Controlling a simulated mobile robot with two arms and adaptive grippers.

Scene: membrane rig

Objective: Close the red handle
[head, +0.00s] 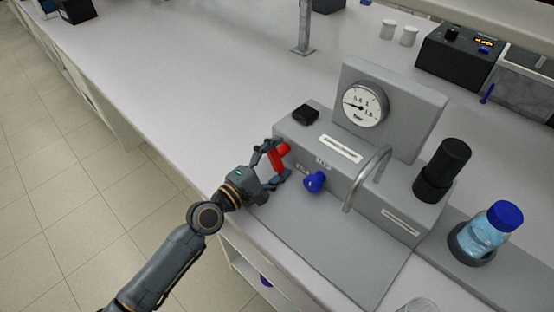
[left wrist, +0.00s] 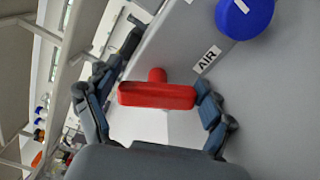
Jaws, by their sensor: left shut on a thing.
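The red handle (head: 279,157) sticks out of the front face of the grey rig (head: 345,180), near its left end. My left gripper (head: 272,165) is at the handle, with its fingers on either side of it. In the left wrist view the red handle (left wrist: 157,95) lies crosswise as a bar between the fingers of my left gripper (left wrist: 155,100), on a short red stem. The gripper is shut on it. A label reading AIR is beside it. My right gripper is not in view.
A blue knob (head: 315,182) sits right of the red handle; it also shows in the left wrist view (left wrist: 245,15). A curved metal spout (head: 368,178), a pressure gauge (head: 362,105), a black cylinder (head: 442,170) and a blue-capped bottle (head: 490,230) stand further right.

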